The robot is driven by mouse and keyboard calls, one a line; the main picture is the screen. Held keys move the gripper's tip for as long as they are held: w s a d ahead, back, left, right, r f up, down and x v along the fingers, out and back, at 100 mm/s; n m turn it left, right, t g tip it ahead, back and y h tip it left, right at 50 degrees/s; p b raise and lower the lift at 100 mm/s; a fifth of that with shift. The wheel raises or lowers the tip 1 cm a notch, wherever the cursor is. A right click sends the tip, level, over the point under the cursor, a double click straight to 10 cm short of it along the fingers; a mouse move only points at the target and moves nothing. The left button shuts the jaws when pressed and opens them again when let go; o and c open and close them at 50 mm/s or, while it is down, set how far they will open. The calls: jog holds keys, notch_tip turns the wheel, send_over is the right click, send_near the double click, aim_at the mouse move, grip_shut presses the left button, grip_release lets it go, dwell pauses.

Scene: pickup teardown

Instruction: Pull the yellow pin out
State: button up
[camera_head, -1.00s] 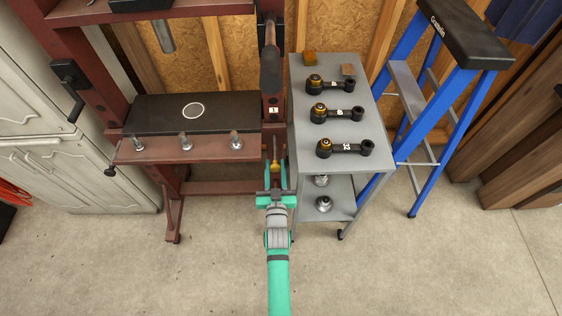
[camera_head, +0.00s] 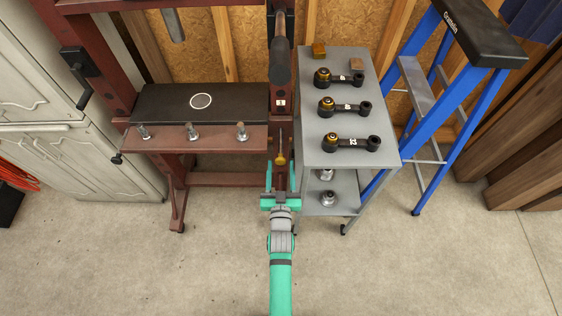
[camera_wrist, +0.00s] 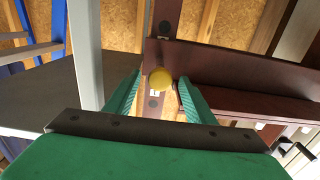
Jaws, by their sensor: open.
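The yellow pin (camera_head: 281,160) is at the dark red press frame's right upright, just beyond my gripper. In the wrist view its round yellow end (camera_wrist: 160,79) faces the camera. My gripper (camera_head: 281,176) is open, with its green fingers pointing at the pin. In the wrist view the gripper (camera_wrist: 158,88) has one finger on each side of the yellow end, with a visible gap on the right. I cannot tell how far the pin lies between the fingertips in depth.
The press bed (camera_head: 235,103) and its front beam with several bolts (camera_head: 192,137) are left of my arm. A grey cart (camera_head: 310,150) bearing black link parts stands close on the right. A blue ladder (camera_head: 437,130) is farther right. The floor in front is clear.

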jog(key=s, duration=0.7)
jog(key=shift+s+d, duration=0.25)
jog(key=shift+d, duration=0.05)
jog(key=s+d+r+g, duration=0.1)
jog(key=s+r, duration=0.2)
jog(key=s, duration=0.6)
jog(key=s+d+r+h, duration=0.1)
jog(key=s+r, duration=0.3)
jog(key=s, duration=0.6)
jog(key=s+d+r+m+g, duration=0.1)
jog(key=s+r, duration=0.2)
jog(key=s, duration=0.7)
jog(key=shift+d+r+g+h, duration=0.3)
jog(key=shift+d, duration=0.05)
jog(key=shift+a, duration=0.15)
